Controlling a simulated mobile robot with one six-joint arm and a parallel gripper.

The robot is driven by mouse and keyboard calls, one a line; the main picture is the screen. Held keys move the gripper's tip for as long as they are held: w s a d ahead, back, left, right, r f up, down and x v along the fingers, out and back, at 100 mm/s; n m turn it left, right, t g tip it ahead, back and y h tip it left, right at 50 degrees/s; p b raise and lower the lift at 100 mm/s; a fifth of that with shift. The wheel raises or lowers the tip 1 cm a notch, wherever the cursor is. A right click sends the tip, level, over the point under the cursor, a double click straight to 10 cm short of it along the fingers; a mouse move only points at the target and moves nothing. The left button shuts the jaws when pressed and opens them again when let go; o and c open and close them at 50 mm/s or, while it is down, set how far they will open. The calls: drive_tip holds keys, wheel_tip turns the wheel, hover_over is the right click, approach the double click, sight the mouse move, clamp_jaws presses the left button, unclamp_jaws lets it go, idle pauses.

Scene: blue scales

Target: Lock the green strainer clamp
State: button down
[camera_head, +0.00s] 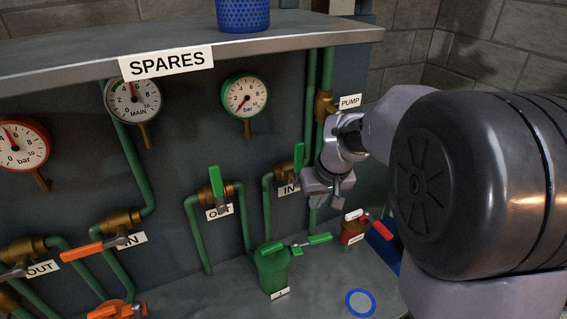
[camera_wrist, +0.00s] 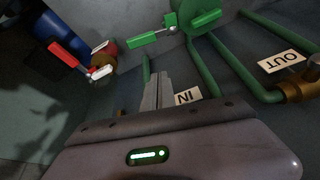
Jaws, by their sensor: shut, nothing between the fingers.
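The green strainer (camera_head: 272,273) is a green pot standing on the lower surface, below the valves. A metal clamp arm with a green handle (camera_head: 320,239) reaches out from its top to the right, and a second green piece (camera_head: 271,249) lies on the top at left. In the wrist view the green handle (camera_wrist: 206,18) and the other green piece (camera_wrist: 144,40) show at the top. My gripper (camera_head: 325,203) is above the clamp handle, in front of the IN valve, and apart from it. Its fingers (camera_wrist: 157,86) are shut together with nothing between them.
A red-handled clamp (camera_head: 377,227) on a smaller red body stands to the right, with a blue body (camera_head: 382,246) beside it. A green valve handle (camera_head: 298,157) is close to my gripper. A blue ring (camera_head: 361,302) lies on the surface at front. Pipes and gauges line the wall.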

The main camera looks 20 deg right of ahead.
sight(313, 243)
drive_tip(key=w+d+f+b, duration=0.1)
drive_tip(key=f+b, duration=0.1)
drive_tip(key=f, duration=0.4)
drive_tip(key=w+d+f+b, duration=0.1)
drive_tip(key=d+f+b, duration=0.1)
drive_tip(key=f, duration=0.5)
drive_tip(key=shift+w+d+f+n, duration=0.2)
drive_tip(key=shift+w+d+n, duration=0.05)
drive_tip(key=shift+n, duration=0.15)
drive_tip(key=shift+d, duration=0.1)
